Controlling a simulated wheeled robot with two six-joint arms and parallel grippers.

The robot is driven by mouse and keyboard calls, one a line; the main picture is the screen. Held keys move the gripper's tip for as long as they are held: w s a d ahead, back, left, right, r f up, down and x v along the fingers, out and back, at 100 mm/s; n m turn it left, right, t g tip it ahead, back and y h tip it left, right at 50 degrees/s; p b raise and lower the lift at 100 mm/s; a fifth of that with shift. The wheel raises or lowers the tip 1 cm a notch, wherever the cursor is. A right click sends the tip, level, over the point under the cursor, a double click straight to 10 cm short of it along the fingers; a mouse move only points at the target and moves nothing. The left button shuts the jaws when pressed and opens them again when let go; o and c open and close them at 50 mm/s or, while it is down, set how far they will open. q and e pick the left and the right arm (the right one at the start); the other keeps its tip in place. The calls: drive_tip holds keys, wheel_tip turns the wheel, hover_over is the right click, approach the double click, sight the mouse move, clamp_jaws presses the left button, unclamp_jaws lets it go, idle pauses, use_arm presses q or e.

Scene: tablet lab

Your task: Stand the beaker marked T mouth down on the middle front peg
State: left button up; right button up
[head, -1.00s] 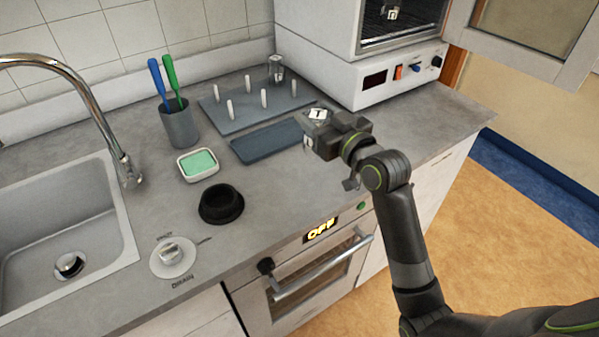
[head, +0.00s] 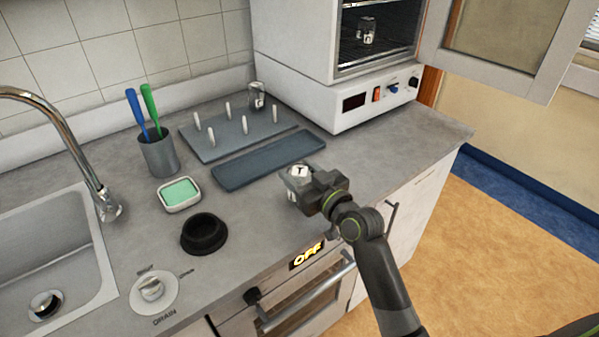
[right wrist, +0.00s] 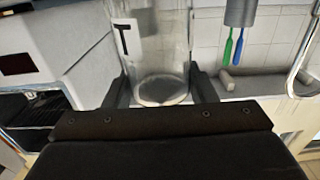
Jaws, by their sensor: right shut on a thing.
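The beaker marked T (head: 299,171) is held by my right gripper (head: 308,190) above the counter's front part. In the head view its T-marked end faces up. It is clear glass in the right wrist view (right wrist: 160,45), where the fingers stand on either side of it. That view looks upside down, and the beaker's mouth seems to point down. The middle front peg (head: 244,125) is bare, on the blue-grey peg board (head: 225,141) behind and left of the gripper. My left gripper is not in view.
Another beaker (head: 257,92) stands at the board's back right. A flat tray (head: 268,162) lies between board and gripper. A cup with brushes (head: 160,155), a green sponge dish (head: 180,194) and a black round holder (head: 204,234) are left. An open-doored cabinet (head: 375,70) holds a beaker (head: 367,30).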

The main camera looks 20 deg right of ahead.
drive_tip(key=shift+f, duration=0.2)
drive_tip(key=o, duration=1.1)
drive_tip(key=shift+f, duration=0.1)
drive_tip(key=shift+r+p, duration=0.4)
drive_tip(key=shift+r, duration=0.2)
drive_tip(key=b+v, duration=0.1)
drive_tip(key=v, duration=0.9)
drive_tip(key=shift+s+d+f+b, duration=0.15)
drive_tip(key=shift+s+f+b, duration=0.1)
drive_tip(key=shift+b, duration=0.15)
drive_tip(key=shift+s+d+r, duration=0.15)
drive_tip(key=shift+s+d, duration=0.05)
drive_tip(key=shift+s, duration=0.5)
